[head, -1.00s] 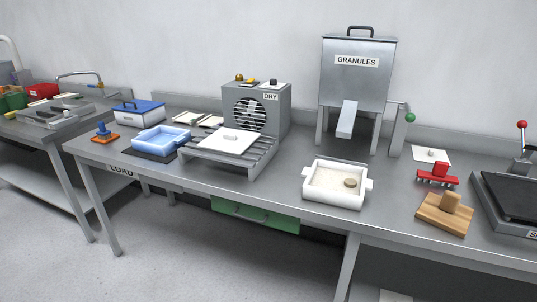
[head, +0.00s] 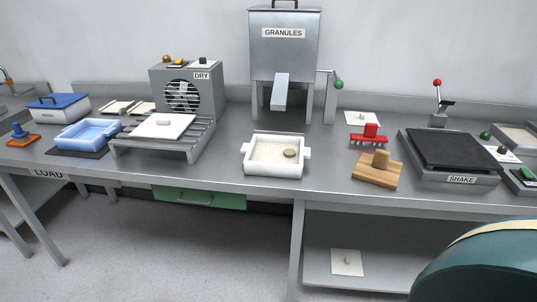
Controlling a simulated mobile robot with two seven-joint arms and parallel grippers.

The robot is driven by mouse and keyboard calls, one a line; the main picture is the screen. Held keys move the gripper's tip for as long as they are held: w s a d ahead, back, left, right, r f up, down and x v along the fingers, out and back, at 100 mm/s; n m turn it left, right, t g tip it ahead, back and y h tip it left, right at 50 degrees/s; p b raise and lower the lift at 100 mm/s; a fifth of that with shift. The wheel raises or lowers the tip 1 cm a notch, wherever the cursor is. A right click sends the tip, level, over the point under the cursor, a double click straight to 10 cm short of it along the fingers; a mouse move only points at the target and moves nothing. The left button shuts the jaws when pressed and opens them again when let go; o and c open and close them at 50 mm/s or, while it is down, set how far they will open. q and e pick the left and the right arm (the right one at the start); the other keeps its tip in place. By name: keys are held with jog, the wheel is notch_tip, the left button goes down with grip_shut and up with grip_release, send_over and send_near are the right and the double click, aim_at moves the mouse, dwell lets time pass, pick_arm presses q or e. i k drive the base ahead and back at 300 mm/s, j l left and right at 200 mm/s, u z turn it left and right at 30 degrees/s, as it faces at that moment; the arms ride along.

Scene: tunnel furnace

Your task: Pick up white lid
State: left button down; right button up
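Three flat white square plates with small knobs look like lids. One white lid (head: 163,126) lies on the slatted metal rack (head: 181,140) in front of the DRY fan unit. A second white lid (head: 362,118) lies flat on the table behind the red brush-like tool. A third white lid (head: 347,262) lies on the lower shelf under the table. Neither of my grippers is in view.
A white two-handled tray (head: 273,170) of granules stands below the granules hopper (head: 284,52). A red tool (head: 369,137), a wooden block tool (head: 377,172) and the SHAKE machine (head: 453,178) are to the right. A blue tray (head: 90,133) is at left. The table's front strip is mostly clear.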

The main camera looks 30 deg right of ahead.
aim_at(158, 126)
jog(key=i+j+z, duration=0.15)
jog(key=i+j, duration=1.15)
